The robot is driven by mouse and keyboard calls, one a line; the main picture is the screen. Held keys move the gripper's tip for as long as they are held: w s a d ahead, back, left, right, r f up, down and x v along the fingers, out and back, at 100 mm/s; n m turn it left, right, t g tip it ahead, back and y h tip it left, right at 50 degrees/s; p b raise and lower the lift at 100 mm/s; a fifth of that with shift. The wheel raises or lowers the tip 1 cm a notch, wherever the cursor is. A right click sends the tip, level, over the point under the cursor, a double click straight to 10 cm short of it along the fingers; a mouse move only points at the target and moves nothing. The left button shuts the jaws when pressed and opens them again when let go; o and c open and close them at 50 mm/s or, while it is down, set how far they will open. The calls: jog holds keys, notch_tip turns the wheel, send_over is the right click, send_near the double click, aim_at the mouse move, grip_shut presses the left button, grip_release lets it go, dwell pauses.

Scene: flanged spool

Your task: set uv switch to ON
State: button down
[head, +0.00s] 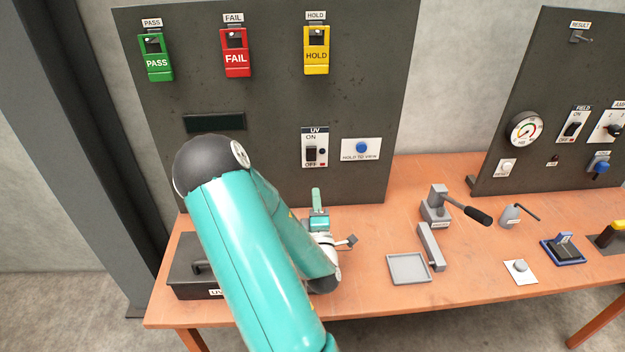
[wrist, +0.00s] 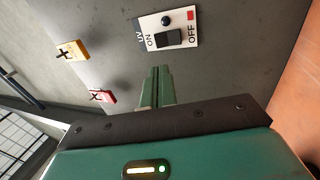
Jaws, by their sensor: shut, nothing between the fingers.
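The UV switch (head: 311,154) is a black rocker on a white plate on the left dark panel, marked ON at the top and OFF with a red mark at the bottom. Beside the rocker is a small dark round lamp. The switch also shows in the wrist view (wrist: 168,38), turned sideways, with OFF at right. Which way the rocker is pressed I cannot tell for sure. My gripper (head: 317,191) is shut and empty, its green fingers pointing up below the switch plate. In the wrist view its fingertips (wrist: 158,69) are apart from the plate.
A white plate with a blue HOLD TO VIEW button (head: 361,148) is right of the switch. PASS, FAIL and HOLD tags (head: 316,62) hang above. A dark box (head: 195,262), a grey tray (head: 408,268) and a black-handled lever clamp (head: 437,207) stand on the bench.

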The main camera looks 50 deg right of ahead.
aim_at(311, 150)
jog(key=x, duration=1.3)
jog(key=shift+w, duration=0.1)
jog(key=shift+w+r, duration=0.1)
jog(key=shift+d+r, duration=0.1)
jog(key=shift+y, duration=0.3)
